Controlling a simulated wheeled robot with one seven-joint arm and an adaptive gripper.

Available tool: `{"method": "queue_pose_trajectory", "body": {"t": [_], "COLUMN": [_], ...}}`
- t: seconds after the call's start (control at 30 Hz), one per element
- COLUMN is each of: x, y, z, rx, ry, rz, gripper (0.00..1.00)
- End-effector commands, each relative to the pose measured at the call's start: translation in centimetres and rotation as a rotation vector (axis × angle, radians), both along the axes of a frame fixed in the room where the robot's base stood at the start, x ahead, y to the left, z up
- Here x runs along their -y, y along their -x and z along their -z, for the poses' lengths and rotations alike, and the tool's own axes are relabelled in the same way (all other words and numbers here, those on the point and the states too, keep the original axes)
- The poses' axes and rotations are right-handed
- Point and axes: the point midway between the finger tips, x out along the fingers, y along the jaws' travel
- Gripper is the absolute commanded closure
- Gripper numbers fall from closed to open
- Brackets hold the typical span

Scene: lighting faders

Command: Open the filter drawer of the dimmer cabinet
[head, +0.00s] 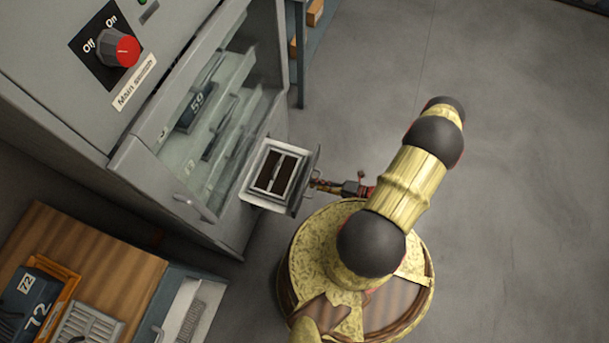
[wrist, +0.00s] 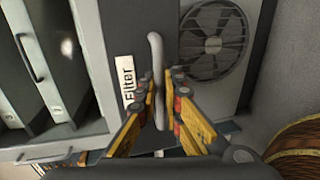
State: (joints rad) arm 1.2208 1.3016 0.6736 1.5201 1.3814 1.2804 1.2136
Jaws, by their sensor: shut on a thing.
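The grey dimmer cabinet (head: 72,75) stands at the left of the head view. Its filter drawer (head: 250,197) sticks out from the low part of the cabinet, and a dark, framed filter (head: 277,174) shows inside. In the wrist view the drawer front (wrist: 128,30) carries a white "Filter" label (wrist: 127,82) and a pale upright bar handle (wrist: 157,55). My gripper (wrist: 166,84) has its yellow fingers on both sides of this handle and is shut on it. In the head view my gripper (head: 322,185) is at the drawer's outer face; the handle is hard to make out there.
A glass door (head: 205,145) with dimmer modules behind it is above the drawer. A fan grille (wrist: 213,42) is beside the drawer front. A wooden-topped bench (head: 75,255) stands at the lower left. The floor (head: 520,150) on the right is clear.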

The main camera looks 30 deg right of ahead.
Motion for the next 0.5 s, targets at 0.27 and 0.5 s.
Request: {"method": "queue_pose_trajectory", "body": {"t": [0.27, 0.5], "x": [1.4, 1.6], "y": [1.7, 1.9], "z": [0.1, 0.1], "rx": [-0.001, -0.001], "ry": [0.002, 0.002], "rz": [0.002, 0.001], "gripper": [1.00, 1.00]}}
